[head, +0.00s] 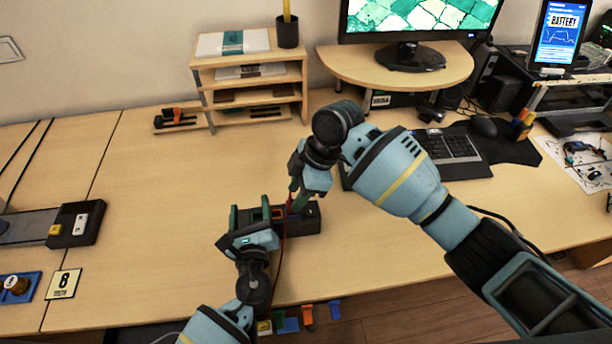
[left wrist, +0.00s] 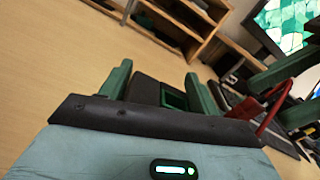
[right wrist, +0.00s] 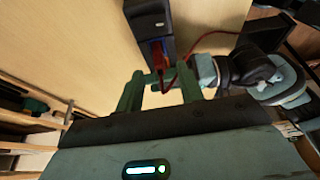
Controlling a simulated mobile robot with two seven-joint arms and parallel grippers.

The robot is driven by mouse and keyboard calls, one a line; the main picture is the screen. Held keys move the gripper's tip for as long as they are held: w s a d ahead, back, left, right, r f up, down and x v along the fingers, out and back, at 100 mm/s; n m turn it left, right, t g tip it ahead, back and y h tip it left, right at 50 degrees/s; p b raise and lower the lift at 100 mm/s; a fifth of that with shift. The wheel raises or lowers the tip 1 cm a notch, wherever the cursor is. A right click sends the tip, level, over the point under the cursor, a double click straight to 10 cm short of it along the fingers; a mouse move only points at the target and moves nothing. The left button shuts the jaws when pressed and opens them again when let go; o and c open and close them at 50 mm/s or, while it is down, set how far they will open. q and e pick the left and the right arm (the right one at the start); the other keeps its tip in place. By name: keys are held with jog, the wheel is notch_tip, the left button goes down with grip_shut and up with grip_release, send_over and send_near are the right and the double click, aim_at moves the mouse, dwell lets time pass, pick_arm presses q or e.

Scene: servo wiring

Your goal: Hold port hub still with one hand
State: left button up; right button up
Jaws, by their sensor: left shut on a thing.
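The port hub (head: 308,222) is a long black block on the table in the head view. My left gripper (head: 250,214) is shut on its left end; the left wrist view shows the hub (left wrist: 146,90) between the green fingers, with a green-rimmed port facing up. My right gripper (head: 296,190) is above the hub's right part. In the right wrist view its fingers stand apart around a red plug (right wrist: 158,58), at a blue port of the hub (right wrist: 148,18). Whether the plug is fully seated is hard to tell. A red cable (head: 283,245) runs from it.
A wooden shelf (head: 250,75) and a monitor stand (head: 400,68) are at the back. A grey device (head: 40,228) lies at the left. Coloured tags hang at the front edge.

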aim_at(292, 201)
jog(key=shift+x, duration=2.05)
grip_shut()
